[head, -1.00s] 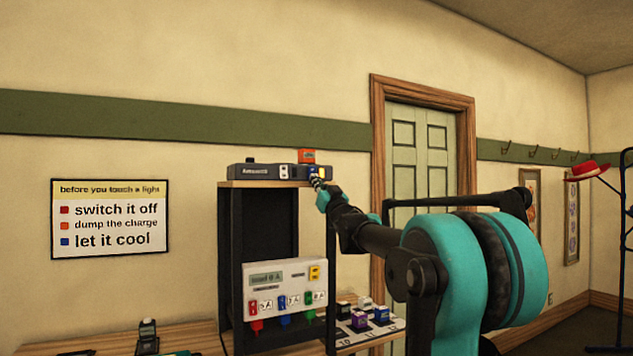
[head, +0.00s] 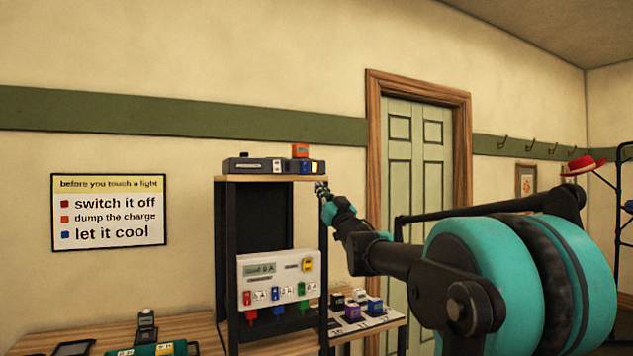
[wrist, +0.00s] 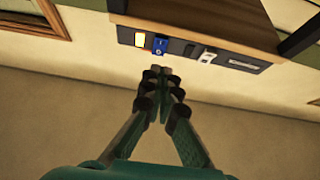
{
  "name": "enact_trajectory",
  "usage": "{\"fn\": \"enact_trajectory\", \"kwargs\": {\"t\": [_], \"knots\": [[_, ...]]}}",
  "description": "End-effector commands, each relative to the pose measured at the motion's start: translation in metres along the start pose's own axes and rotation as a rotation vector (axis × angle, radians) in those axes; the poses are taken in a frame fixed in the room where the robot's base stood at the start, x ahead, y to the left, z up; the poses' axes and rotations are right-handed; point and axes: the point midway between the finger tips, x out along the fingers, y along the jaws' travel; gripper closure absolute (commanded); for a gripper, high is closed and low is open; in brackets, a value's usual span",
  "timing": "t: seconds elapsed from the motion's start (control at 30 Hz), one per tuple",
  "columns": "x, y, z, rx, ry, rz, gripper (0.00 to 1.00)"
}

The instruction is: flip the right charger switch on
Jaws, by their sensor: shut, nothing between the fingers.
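The dark charger box (head: 240,166) sits on top of the tall black shelf unit in the head view. Its right switch is blue (head: 305,167) and its left switch is white (head: 277,166). The wrist view shows the blue switch (wrist: 160,45) and the white switch (wrist: 207,57) with the box upside down. A bright yellow-white patch (wrist: 140,40) glows beside the blue switch. I cannot tell which way the blue rocker is tipped. My gripper (head: 320,186) is shut and empty, below and right of the blue switch; its fingertips (wrist: 160,72) look apart from the box.
An orange block (head: 300,151) sits on the charger box. A white panel (head: 275,282) with a display and coloured switches hangs lower on the unit. Several coloured blocks stand on a low shelf (head: 395,321) to its right.

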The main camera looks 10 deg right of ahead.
Motion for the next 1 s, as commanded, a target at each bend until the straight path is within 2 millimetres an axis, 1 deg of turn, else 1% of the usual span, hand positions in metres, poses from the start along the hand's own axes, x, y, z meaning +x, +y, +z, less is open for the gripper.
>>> {"fn": "enact_trajectory", "kwargs": {"t": [0.03,0.1,0.23,0.37,0.77,0.87,0.97,1.0], "knots": [[-0.008,0.000,0.001,-0.001,0.000,0.001,1.00],[-0.017,0.001,0.003,0.000,0.000,0.001,1.00],[-0.026,0.000,0.005,-0.001,0.000,0.000,1.00],[-0.029,0.000,0.006,0.000,0.000,-0.001,1.00],[-0.029,0.000,0.006,0.000,-0.002,0.002,1.00],[-0.036,0.005,0.016,-0.003,-0.028,0.031,1.00],[-0.055,0.018,0.044,-0.012,-0.107,0.109,1.00],[-0.067,0.025,0.059,-0.017,-0.155,0.151,1.00]]}}
